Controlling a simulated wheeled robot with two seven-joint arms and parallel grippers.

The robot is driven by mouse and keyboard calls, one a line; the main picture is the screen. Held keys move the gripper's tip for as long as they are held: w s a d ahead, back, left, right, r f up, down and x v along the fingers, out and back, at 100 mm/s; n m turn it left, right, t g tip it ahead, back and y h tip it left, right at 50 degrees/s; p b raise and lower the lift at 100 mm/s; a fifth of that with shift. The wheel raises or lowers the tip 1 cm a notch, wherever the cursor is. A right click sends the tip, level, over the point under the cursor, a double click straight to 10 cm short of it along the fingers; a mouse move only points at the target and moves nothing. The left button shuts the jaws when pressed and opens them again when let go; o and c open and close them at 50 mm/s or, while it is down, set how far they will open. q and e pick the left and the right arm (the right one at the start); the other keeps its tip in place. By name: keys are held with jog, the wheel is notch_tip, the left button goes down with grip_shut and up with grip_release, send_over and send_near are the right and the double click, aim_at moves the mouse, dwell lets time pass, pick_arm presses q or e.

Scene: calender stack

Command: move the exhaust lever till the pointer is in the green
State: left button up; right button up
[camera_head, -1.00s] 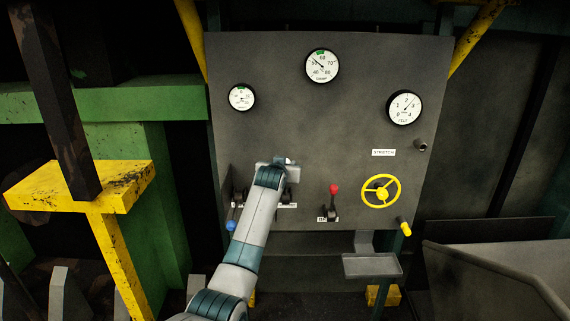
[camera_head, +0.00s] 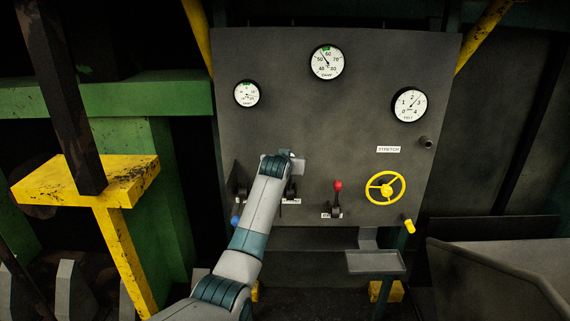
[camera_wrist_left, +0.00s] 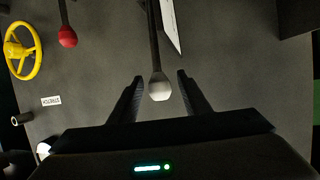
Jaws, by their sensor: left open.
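A lever with a white knob (camera_wrist_left: 159,88) stands between the two fingers of my left gripper (camera_wrist_left: 160,77) in the left wrist view. The fingers are open, with a gap on both sides of the knob. In the head view my left arm hides most of this lever. The top gauge (camera_head: 326,63) has a green band at its top; its pointer leans up and left, between 50 and 60, close to the green. The lever labels are too small or covered to read, so I cannot tell which one says exhaust. My right gripper is not in view.
A red-knobbed lever (camera_head: 338,186), a yellow handwheel (camera_head: 385,188) and a blue knob (camera_head: 235,221) flank the arm on the grey panel (camera_head: 340,130). Left (camera_head: 247,93) and right (camera_head: 408,104) gauges are above. A small tray (camera_head: 375,262) juts out below.

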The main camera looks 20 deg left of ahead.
pick_arm(q)
jog(key=b+v, duration=0.4)
jog(key=v, duration=1.3)
jog(key=shift+b, duration=0.4)
